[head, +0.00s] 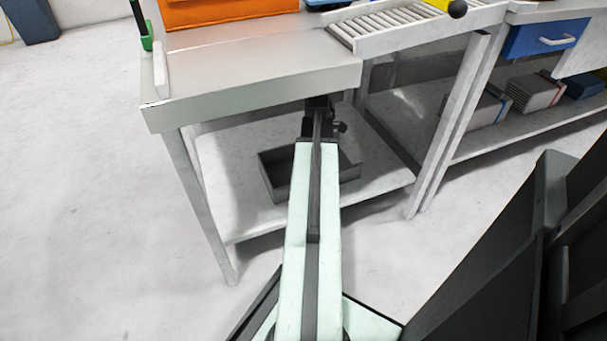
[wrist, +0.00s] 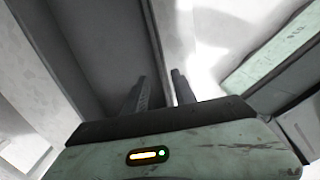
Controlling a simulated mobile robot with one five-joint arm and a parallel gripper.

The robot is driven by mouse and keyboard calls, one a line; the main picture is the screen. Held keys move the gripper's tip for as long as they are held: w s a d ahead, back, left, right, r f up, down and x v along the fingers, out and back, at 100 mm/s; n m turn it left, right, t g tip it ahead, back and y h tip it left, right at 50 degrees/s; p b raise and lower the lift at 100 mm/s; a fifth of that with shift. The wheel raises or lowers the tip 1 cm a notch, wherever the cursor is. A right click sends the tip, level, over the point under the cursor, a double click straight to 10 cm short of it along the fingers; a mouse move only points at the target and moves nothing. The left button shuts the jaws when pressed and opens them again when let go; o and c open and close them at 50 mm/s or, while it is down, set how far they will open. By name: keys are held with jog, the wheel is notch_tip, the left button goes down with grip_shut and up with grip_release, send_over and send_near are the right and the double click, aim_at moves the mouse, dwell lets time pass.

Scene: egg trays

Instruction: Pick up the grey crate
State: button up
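The dark grey crate (head: 281,192) sits on the white lower shelf under the metal table in the head view. My arm crosses in front of it and hides its middle. In the wrist view, the crate's inside (wrist: 98,45) fills the left part, and its wall runs down from the top towards my fingers. My gripper (wrist: 160,84) has its two dark fingers apart. The wall's edge appears between them, with a visible gap beside the left finger. In the head view, my gripper's tip is mostly hidden under the table edge.
The tabletop (head: 250,72) overhangs the shelf, with table legs (head: 203,205) at the sides. An orange bin (head: 225,12) and a roller rack (head: 400,22) stand on top. Grey boxes (head: 532,92) lie on the right bench's shelf. The floor at left is clear.

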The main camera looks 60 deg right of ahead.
notch_tip(320, 180, down, 6)
jog(key=b, duration=0.5)
jog(key=shift+s+r, duration=0.15)
jog(key=shift+r, duration=0.35)
grip_shut()
dwell(0.6)
